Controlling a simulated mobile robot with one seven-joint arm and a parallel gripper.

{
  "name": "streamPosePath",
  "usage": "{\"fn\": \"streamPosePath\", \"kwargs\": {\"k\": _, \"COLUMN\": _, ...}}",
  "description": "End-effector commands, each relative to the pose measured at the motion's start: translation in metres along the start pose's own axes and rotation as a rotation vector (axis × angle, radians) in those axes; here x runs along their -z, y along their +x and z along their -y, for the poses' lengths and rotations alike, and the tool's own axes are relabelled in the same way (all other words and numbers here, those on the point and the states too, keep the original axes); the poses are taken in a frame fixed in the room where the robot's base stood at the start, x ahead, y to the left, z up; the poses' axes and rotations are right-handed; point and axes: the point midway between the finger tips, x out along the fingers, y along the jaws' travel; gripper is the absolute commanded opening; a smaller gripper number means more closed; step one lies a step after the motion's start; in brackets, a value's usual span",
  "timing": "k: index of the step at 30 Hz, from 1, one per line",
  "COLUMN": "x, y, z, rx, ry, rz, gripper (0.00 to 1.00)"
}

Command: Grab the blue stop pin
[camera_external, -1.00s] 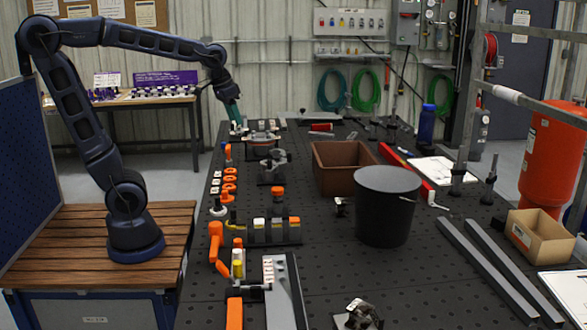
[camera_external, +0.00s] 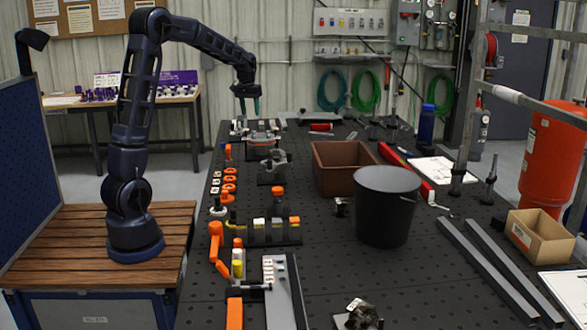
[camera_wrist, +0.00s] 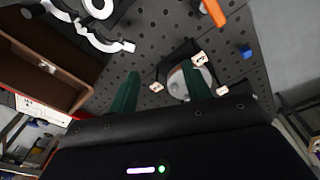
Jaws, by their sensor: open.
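A small blue piece, which looks like the blue stop pin (camera_wrist: 246,51), is on the dark perforated bench in the wrist view, to the right of my fingers. I cannot pick it out in the external view. My gripper (camera_external: 249,107) hangs pointing down above the far left end of the bench, with its two green fingers apart. In the wrist view my gripper (camera_wrist: 160,67) is open with nothing between the fingers. A round grey fixture (camera_wrist: 175,86) with white tags lies below, partly hidden by the right finger.
The bench (camera_external: 320,225) holds orange clamps (camera_external: 216,240), a brown bin (camera_external: 331,178) and a black bucket (camera_external: 386,213). A grey clamp fixture (camera_external: 273,166) stands nearer than the gripper. The bin (camera_wrist: 40,65) is at left in the wrist view.

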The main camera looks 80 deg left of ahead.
Motion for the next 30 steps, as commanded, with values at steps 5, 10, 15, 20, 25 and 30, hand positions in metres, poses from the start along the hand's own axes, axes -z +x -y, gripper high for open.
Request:
{"fn": "streamPosePath", "kwargs": {"k": 5, "x": 0.052, "y": 0.041, "z": 0.068, "rx": 0.021, "ry": -0.125, "rz": 0.031, "gripper": 0.49}}
{"fn": "streamPosePath", "kwargs": {"k": 10, "x": 0.089, "y": 0.082, "z": 0.139, "rx": 0.038, "ry": -0.240, "rz": 0.058, "gripper": 0.49}}
{"fn": "streamPosePath", "kwargs": {"k": 15, "x": 0.112, "y": 0.118, "z": 0.202, "rx": 0.051, "ry": -0.332, "rz": 0.080, "gripper": 0.49}}
{"fn": "streamPosePath", "kwargs": {"k": 20, "x": 0.121, "y": 0.137, "z": 0.236, "rx": 0.057, "ry": -0.380, "rz": 0.092, "gripper": 0.49}}
{"fn": "streamPosePath", "kwargs": {"k": 25, "x": 0.122, "y": 0.146, "z": 0.245, "rx": 0.059, "ry": -0.393, "rz": 0.095, "gripper": 0.49}}
{"fn": "streamPosePath", "kwargs": {"k": 30, "x": 0.120, "y": 0.164, "z": 0.246, "rx": 0.059, "ry": -0.393, "rz": 0.097, "gripper": 0.49}}
